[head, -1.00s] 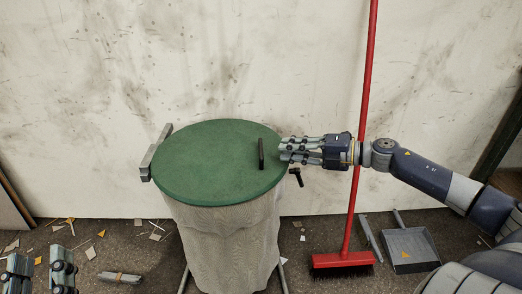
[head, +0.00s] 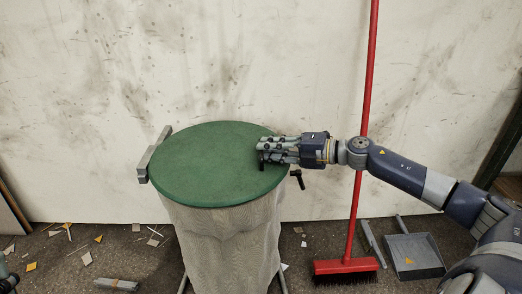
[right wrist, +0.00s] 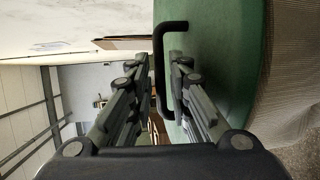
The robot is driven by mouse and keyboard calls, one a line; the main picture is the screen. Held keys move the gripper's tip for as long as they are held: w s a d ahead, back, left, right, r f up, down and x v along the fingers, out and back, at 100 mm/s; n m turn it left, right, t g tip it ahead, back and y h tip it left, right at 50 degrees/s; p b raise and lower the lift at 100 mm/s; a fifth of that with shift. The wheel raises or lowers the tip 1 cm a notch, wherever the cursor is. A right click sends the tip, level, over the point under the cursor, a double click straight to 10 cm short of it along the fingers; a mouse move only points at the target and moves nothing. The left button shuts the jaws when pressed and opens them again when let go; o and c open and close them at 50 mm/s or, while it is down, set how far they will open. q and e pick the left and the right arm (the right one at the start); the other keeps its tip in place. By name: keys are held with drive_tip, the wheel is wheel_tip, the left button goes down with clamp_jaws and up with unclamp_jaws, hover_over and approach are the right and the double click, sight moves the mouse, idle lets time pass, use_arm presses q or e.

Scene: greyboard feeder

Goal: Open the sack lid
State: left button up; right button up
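The round green sack lid (head: 205,165) lies flat and closed on top of a pale fabric sack (head: 225,240). A black bar handle (head: 262,162) stands at the lid's right side, mostly covered by my right gripper (head: 264,150) in the head view. In the right wrist view the handle (right wrist: 158,65) shows between the two fingers of the right gripper (right wrist: 155,72). The fingers are apart, the right one close beside the handle. Only a sliver of my left gripper (head: 5,279) shows at the lower left edge.
A grey hinge block (head: 153,155) sits at the lid's left edge, and a black lever (head: 298,179) sticks out below its right edge. A red broom (head: 346,265) and grey dustpan (head: 414,255) stand at right. Scraps litter the floor. A stained wall (head: 200,60) is behind.

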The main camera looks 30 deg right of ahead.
drive_tip(key=shift+x, duration=1.4)
clamp_jaws()
